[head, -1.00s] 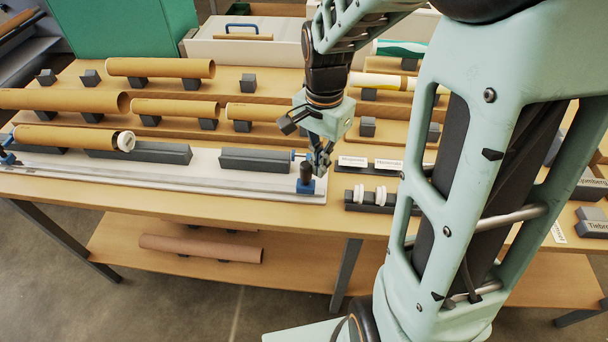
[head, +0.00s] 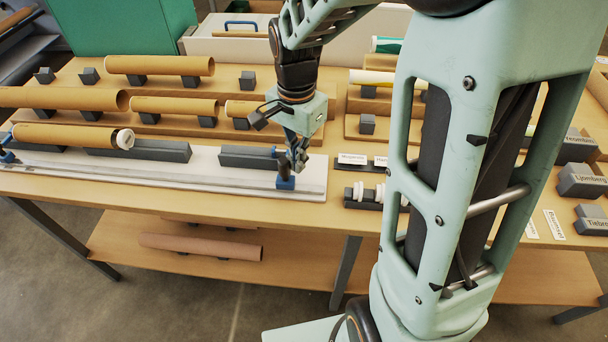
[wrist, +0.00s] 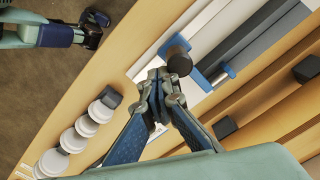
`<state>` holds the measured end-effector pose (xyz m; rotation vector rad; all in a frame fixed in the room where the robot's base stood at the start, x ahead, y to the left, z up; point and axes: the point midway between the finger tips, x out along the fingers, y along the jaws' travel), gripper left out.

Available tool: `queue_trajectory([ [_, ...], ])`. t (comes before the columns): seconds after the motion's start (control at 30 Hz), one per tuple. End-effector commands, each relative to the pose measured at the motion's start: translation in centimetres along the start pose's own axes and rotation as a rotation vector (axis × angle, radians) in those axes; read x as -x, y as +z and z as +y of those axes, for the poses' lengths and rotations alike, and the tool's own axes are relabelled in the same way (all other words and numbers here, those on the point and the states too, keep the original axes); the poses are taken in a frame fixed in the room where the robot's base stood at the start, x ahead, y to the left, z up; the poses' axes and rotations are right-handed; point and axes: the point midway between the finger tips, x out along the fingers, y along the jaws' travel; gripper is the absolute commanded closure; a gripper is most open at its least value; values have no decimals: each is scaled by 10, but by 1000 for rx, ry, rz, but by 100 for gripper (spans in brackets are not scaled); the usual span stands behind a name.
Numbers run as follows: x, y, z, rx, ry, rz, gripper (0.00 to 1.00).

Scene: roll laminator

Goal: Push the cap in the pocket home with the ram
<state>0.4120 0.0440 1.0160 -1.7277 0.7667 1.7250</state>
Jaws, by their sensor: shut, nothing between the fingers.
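The ram is a blue carriage (head: 285,183) with an upright dark knob (head: 283,165), near the right end of a pale rail. In the wrist view the dark knob (wrist: 179,61) stands on the blue ram. A white cap (head: 125,139) sits at the right end of a brown tube (head: 65,135), well left of the ram. The pocket itself is not clearly distinguishable. My gripper (head: 301,166) is shut and empty, with its fingertips just right of the knob. In the wrist view the fingertips (wrist: 158,80) are close against the knob; contact is hard to confirm.
Dark grey blocks (head: 150,150) line the rail between cap and ram. White caps (wrist: 87,127) sit on a dark rack to the ram's right. Brown tubes (head: 160,65) rest on supports behind. Pale rail surface (head: 225,178) is clear in front of the blocks.

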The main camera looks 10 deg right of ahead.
Motion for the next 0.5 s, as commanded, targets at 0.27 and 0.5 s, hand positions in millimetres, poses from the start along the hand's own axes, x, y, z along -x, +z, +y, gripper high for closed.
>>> queue_trajectory([
  [0.27, 0, 21, -35, 3, 0, -1, 100],
  [0.5, 0, 38, -64, 3, 0, -2, 100],
])
